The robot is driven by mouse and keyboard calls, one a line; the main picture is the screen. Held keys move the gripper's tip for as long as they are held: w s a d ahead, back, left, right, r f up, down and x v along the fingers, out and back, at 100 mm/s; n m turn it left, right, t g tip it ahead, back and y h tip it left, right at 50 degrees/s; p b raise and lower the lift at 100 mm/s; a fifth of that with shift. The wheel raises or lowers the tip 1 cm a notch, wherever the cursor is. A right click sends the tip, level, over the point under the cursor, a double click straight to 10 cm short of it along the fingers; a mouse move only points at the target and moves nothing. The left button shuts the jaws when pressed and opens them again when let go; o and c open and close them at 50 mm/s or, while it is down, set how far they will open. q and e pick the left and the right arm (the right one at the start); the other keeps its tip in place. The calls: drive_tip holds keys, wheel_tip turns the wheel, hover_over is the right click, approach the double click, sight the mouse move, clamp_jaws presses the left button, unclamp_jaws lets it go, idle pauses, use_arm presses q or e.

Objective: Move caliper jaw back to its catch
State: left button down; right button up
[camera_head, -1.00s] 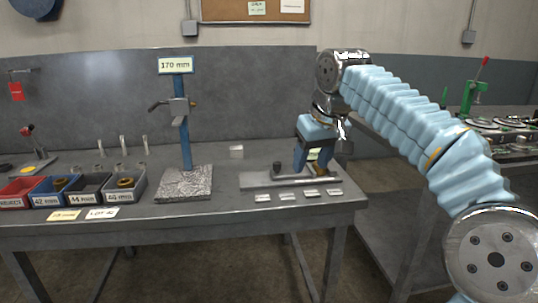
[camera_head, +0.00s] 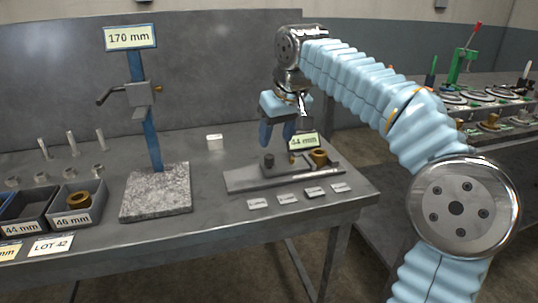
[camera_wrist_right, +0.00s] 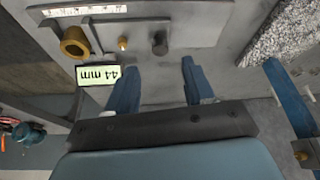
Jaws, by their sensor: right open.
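The caliper gauge has a flat grey base plate (camera_head: 240,180) on the bench. On it are a dark round post (camera_head: 268,162), a small brass pin (camera_head: 292,158) and a brass ring (camera_head: 319,158) at the right; I cannot tell which part is the jaw. A display (camera_head: 303,141) reads 44 mm. My right gripper (camera_head: 277,138) is open and empty above the plate, apart from it. In the right wrist view its spread blue fingers (camera_wrist_right: 158,68) point toward the dark post (camera_wrist_right: 159,43), with the brass ring (camera_wrist_right: 74,42) off to the left. My left gripper is out of view.
A stand (camera_head: 148,140) marked 170 mm rises left of the gauge. Bins (camera_head: 80,219) sit at the left, one holding a brass ring. Several small labelled tags (camera_head: 288,198) lie before the plate. A second bench (camera_head: 500,150) with a green press stands at right.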

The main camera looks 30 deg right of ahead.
sight(270, 157)
drive_tip(key=x, duration=0.8)
clamp_jaws()
